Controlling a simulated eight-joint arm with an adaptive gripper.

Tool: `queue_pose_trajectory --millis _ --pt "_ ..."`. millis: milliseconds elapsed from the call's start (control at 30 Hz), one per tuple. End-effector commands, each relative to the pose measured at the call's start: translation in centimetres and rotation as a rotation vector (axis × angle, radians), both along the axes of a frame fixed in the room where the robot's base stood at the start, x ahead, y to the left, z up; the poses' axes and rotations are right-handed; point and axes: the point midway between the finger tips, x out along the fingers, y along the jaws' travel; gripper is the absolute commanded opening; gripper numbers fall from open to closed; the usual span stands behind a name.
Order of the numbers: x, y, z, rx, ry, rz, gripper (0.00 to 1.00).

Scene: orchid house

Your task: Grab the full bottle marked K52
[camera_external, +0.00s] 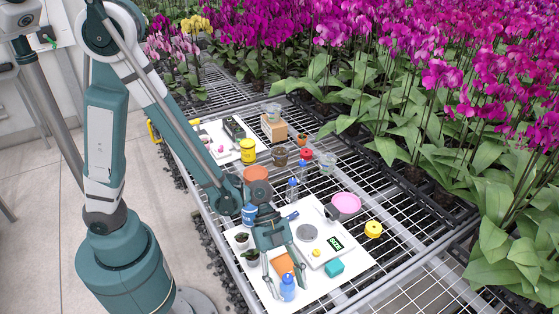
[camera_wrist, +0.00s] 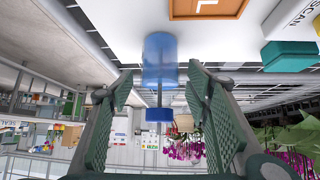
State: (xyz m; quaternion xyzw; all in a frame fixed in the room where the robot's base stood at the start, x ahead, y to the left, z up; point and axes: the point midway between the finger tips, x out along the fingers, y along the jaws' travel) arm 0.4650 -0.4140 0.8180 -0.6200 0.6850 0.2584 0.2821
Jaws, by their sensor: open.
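A blue bottle (camera_external: 288,288) stands at the near end of the white board, just by my gripper's fingertips. In the wrist view this bottle (camera_wrist: 160,62) has a clear blue body, a thin neck or stem and a darker blue cap, and shows upside down. My gripper (camera_external: 286,277) is open and empty. Its fingers (camera_wrist: 160,88) lie left and right of the bottle with gaps on both sides. Another bottle with a blue cap (camera_external: 292,189) and one with a red cap (camera_external: 304,168) stand farther back. No K52 marking is readable on any bottle.
An orange-brown square (camera_external: 283,264) lies beside the blue bottle. A teal block (camera_external: 334,267), a scale (camera_external: 318,248), a pink bowl (camera_external: 346,204) and a yellow round thing (camera_external: 374,229) are to the right. Small potted plants (camera_external: 242,240) stand left. Orchids fill the bench behind.

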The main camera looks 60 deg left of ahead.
Motion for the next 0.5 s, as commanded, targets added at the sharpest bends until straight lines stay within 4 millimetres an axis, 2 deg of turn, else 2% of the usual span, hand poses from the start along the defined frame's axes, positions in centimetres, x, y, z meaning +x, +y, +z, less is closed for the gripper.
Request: queue_pose_trajectory --millis 300,500 --pt "-0.01 0.01 0.01 0.0 0.0 0.0 0.48" --pt "0.0 0.01 0.0 0.0 0.0 0.0 0.22"
